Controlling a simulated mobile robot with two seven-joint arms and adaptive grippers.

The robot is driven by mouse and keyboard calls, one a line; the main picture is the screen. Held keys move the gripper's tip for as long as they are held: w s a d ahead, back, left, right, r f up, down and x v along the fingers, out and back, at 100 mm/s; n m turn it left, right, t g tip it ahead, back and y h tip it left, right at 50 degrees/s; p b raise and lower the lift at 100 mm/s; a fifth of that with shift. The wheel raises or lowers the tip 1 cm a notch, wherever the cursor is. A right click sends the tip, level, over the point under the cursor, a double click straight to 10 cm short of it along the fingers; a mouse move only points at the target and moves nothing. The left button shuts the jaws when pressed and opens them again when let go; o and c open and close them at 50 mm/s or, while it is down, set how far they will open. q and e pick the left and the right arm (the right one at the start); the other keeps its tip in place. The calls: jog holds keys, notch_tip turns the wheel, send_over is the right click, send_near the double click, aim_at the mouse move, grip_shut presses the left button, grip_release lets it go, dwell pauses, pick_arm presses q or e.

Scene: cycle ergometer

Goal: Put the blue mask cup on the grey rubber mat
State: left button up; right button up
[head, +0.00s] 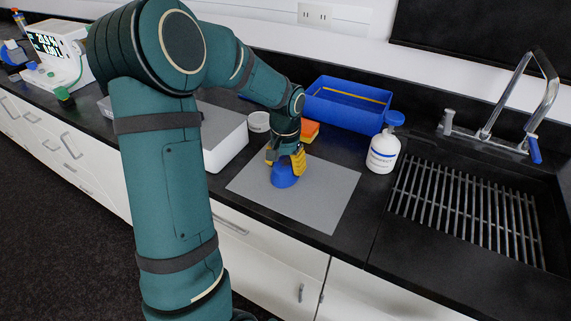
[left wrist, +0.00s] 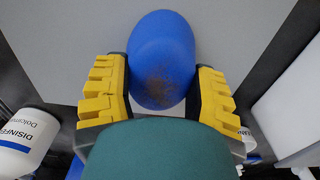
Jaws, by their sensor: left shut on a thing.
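The blue mask cup (head: 284,176) is over the grey rubber mat (head: 325,196), near its upper left part in the head view. It looks to be at or very close to the mat surface; I cannot tell whether it touches. My left gripper (head: 285,160) points down and is shut on the cup. In the left wrist view the cup (left wrist: 161,58) sits between the yellow fingers (left wrist: 160,92), with the mat (left wrist: 90,40) behind it. The cup's top is partly hidden by the gripper in the head view. My right gripper is out of view.
An orange thing (head: 309,130) and a blue bin (head: 346,106) are behind the mat. A disinfectant bottle (head: 383,152) stands right of it, before the sink rack (head: 468,213). A white box (head: 226,142) and white tub (head: 259,122) are to the left. The mat's right and front are clear.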

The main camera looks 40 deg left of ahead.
aim_at(286, 162)
pick_arm(q)
jog(key=o, duration=1.1)
jog(key=shift+f, duration=0.15)
jog(key=shift+o, duration=0.2)
notch_tip(286, 162, up, 12)
jog(key=p, duration=0.2)
jog(key=shift+r+p, duration=0.2)
jog(key=shift+p, duration=0.15)
